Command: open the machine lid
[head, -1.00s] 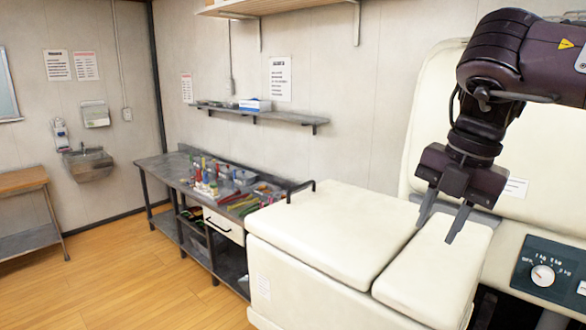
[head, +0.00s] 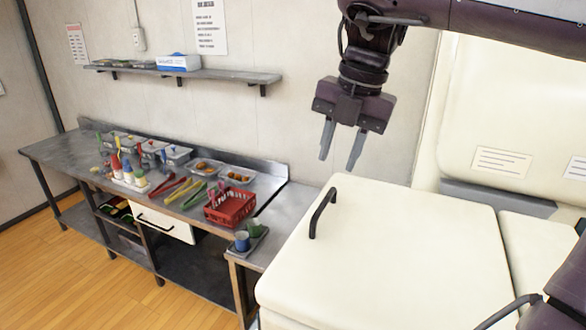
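The cream machine (head: 480,100) stands at the right of the head view. Its flat cream lid (head: 400,255) is down, with a black bar handle (head: 322,213) upright near its left edge. My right gripper (head: 341,154) hangs from the dark arm at the upper right, fingers pointing down and apart, with nothing between them. It is above and behind the handle, in front of the wall, and does not touch the lid. A dark arm part of mine shows at the lower right edge. My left gripper is not seen.
A metal worktable (head: 55,150) runs left of the machine, holding bottles, food trays, tongs and a red basket (head: 230,207). Two small cups (head: 248,238) stand on a tray close to the lid's left side. A wall shelf (head: 190,73) hangs above.

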